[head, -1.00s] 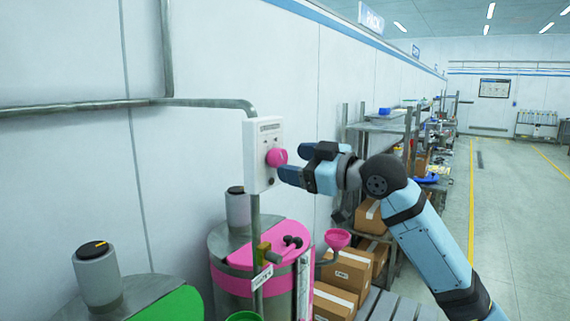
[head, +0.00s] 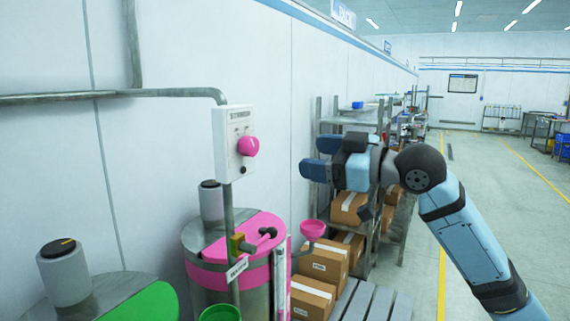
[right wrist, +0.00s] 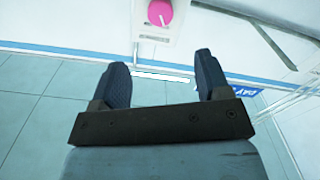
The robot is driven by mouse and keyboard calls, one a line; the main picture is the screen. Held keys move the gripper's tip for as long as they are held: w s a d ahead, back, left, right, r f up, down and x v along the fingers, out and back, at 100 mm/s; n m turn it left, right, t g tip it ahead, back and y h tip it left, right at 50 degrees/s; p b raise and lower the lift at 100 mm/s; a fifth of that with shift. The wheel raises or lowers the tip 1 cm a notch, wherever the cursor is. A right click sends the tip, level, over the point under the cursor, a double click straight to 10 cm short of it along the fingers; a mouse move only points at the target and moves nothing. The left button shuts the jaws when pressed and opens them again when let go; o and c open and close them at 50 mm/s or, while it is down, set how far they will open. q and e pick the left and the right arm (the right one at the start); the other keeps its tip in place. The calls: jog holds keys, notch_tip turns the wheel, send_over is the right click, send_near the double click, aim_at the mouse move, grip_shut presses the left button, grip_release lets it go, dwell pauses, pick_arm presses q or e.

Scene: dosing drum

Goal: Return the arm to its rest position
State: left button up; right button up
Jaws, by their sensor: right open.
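My right gripper (head: 317,157) is raised in front of the wall, to the right of the control box (head: 234,143) and apart from it. In the right wrist view its two dark blue fingers (right wrist: 163,80) are spread with nothing between them. The box carries a round pink knob (head: 248,146); the knob (right wrist: 160,12) also shows at the top of the right wrist view, beyond the fingertips. My right arm comes in from the lower right. My left gripper does not show.
Below the box stands a metal drum with a pink lid (head: 255,233) and a pink funnel (head: 313,229). A drum with a green lid (head: 145,303) is at lower left. Cardboard boxes (head: 322,261) and shelving (head: 362,125) stand behind my gripper.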

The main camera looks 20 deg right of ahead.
notch_tip(320, 180, down, 31)
jog(key=a+m+h+p, duration=0.3)
jog(key=m+h+p, duration=0.1)
jog(key=m+p, duration=0.2)
jog(key=s+a+f+m+g+h+p, duration=0.1)
jog(key=s+a+f+h+p, duration=0.1)
jog(key=s+f, duration=0.9)
jog(key=s+a+f+m+g+h+p, duration=0.1)
jog(key=s+a+f+m+g+p, duration=0.1)
jog(key=s+f, duration=0.8)
jog(key=s+a, duration=0.1)
jog(key=s, duration=0.1)
jog(key=shift+s+f+h, duration=0.4)
jog(key=shift+a, duration=0.1)
